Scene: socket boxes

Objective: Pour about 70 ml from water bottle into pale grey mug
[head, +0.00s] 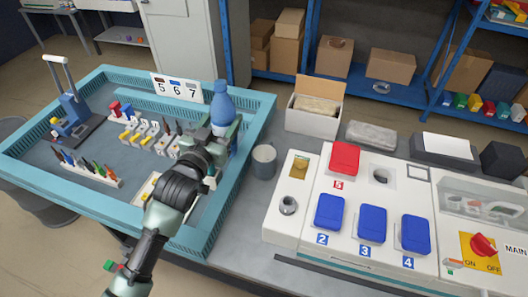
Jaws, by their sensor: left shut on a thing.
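The blue water bottle (222,105) stands upright near the right rim of the teal-edged tray table. My left gripper (226,134) is shut on the bottle around its middle, and the gripper hides part of its body. Whether the bottle touches the surface below cannot be told. The pale grey mug (264,162) stands upright on the grey bench, just right of the teal rim and to the lower right of the bottle. My right gripper does not show.
Right of the mug is a white panel with blue covers (372,224), a red cover (344,158) and a red switch (483,245). An open white box (314,117) stands behind. The teal rim (262,112) lies between bottle and mug.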

